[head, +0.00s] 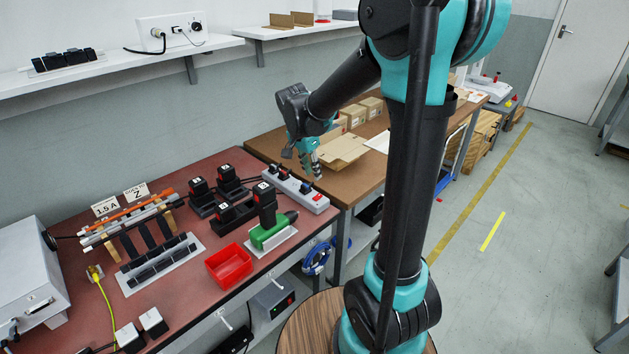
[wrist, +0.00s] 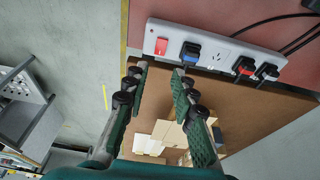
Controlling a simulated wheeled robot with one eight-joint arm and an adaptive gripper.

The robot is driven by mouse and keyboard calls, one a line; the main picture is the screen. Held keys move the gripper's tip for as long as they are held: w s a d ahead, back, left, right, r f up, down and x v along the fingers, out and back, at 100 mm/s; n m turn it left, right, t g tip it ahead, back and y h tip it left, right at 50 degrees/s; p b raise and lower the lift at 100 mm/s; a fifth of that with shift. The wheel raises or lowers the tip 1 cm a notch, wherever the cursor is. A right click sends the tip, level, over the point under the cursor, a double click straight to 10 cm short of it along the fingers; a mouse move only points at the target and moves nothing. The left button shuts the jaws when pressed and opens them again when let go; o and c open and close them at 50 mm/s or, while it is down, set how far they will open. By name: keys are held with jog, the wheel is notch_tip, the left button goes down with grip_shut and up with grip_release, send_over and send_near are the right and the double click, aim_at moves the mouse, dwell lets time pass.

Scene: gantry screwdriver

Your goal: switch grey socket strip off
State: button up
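The grey socket strip (wrist: 219,49) runs across the upper part of the wrist view, at the red table's edge. Its red rocker switch (wrist: 161,46) is at the left end, and a blue-and-black plug (wrist: 190,52) sits beside it. Two more plugs are in the far end. In the head view, the strip (head: 303,192) lies at the right end of the red table, with the switch (head: 318,196) at its near end. My gripper (wrist: 160,76) is open and empty. Its fingertips are apart from the strip, pointing toward the switch end. I cannot tell the switch position.
Black chargers with batteries (head: 228,184) and a green screwdriver (head: 271,233) stand left of the strip. A red bin (head: 229,265) is nearer. A brown table (head: 262,149) with cardboard boxes is behind my gripper. Black cables (wrist: 288,22) leave the strip's far end.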

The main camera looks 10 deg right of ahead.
jog(key=shift+v, duration=1)
jog(key=s+d+f+n, duration=0.2)
jog(key=s+f+n, duration=0.1)
jog(key=s, duration=0.3)
jog(key=s+d+f+n+t+y, duration=0.1)
jog(key=s+d+f+n, duration=0.1)
jog(key=s, duration=0.5)
jog(key=s+d+f+n+t+y, duration=0.1)
jog(key=s+d+f+n, duration=0.1)
jog(key=s+f+n, duration=0.2)
jog(key=s+n, duration=0.1)
jog(key=s, duration=0.2)
jog(key=shift+d+f+n, duration=0.35)
jog(key=shift+f+n, duration=0.05)
